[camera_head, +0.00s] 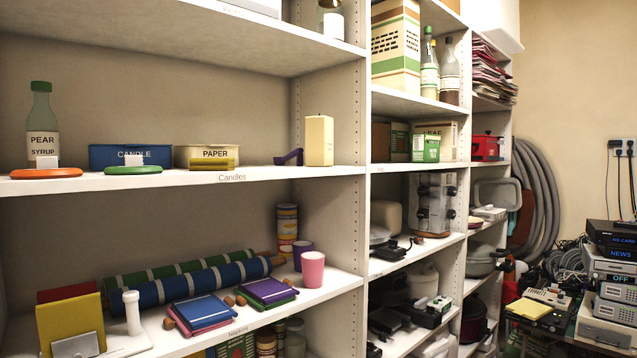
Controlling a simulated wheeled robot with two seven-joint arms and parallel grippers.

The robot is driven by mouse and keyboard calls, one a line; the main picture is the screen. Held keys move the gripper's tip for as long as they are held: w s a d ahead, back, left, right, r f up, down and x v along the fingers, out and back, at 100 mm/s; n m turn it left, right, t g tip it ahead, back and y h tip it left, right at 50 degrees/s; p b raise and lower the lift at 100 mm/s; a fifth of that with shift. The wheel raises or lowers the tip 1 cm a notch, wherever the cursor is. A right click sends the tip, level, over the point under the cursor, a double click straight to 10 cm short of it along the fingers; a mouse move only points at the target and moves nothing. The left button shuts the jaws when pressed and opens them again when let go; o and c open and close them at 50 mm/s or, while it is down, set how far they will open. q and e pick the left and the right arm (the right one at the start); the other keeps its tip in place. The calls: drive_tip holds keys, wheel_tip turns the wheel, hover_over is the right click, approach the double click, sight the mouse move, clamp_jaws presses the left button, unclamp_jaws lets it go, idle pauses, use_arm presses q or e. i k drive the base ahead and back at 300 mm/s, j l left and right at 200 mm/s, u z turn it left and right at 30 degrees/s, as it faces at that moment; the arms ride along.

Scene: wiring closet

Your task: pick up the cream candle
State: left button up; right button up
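A cream candle (319,141), a tall square block with a small dark wick on top, stands upright at the right end of the shelf labelled "Candles" (232,178). It is close to the upright panel on its right. A small dark purple object (289,157) lies just left of it. Neither of my grippers shows in the head view.
Left along the same shelf are a paper box (207,157), a blue candle box (130,156), a green and an orange disc-shaped item and a pear syrup bottle (42,125). A shelf above (210,30) overhangs the candle. The shelf front between box and candle is clear.

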sight(320, 143)
drive_tip(key=i+l+u, duration=0.2)
drive_tip(key=i+l, duration=0.45)
drive_tip(key=l, duration=0.15)
